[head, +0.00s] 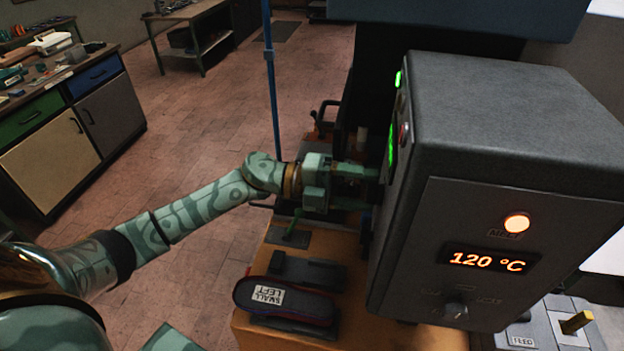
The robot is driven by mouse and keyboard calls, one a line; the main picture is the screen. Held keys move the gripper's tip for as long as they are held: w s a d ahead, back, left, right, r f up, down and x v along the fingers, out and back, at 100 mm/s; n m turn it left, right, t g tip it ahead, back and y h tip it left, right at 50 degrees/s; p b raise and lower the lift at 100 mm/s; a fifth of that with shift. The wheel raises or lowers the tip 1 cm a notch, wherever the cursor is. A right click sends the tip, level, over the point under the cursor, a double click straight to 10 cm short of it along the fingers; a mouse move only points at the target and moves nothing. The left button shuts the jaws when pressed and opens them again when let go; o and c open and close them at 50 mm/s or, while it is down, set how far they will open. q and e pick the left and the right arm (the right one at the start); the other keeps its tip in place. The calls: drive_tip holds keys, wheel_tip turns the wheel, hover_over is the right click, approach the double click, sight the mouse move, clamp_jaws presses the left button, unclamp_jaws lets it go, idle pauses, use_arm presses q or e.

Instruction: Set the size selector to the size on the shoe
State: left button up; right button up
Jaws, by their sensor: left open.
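A dark shoe (330,309) lies on the orange bench, with a white label reading "SMALL LEFT" facing up. The grey control box (510,125) stands to its right. A dark knob (456,308) is low on the box's front face; the lettering beside it is too dim to read. I cannot tell whether this knob is the size selector. My left gripper (372,189) is open, its fingers pointing at the box's left side. The ends of the fingers are close to that side, which I see almost edge-on, so contact and any control there are unclear. My right gripper is out of view.
The box front has a lit orange lamp (516,223) and a display (487,261) reading "120 °C". A "FEED" box with a yellow lever (577,322) is at the lower right. Open floor lies left of the bench.

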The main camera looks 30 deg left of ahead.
use_arm(q)
drive_tip(key=b+v, duration=0.5)
drive_tip(key=v, duration=1.1)
drive_tip(key=shift+b, duration=0.4)
drive_tip(key=shift+a, duration=0.1)
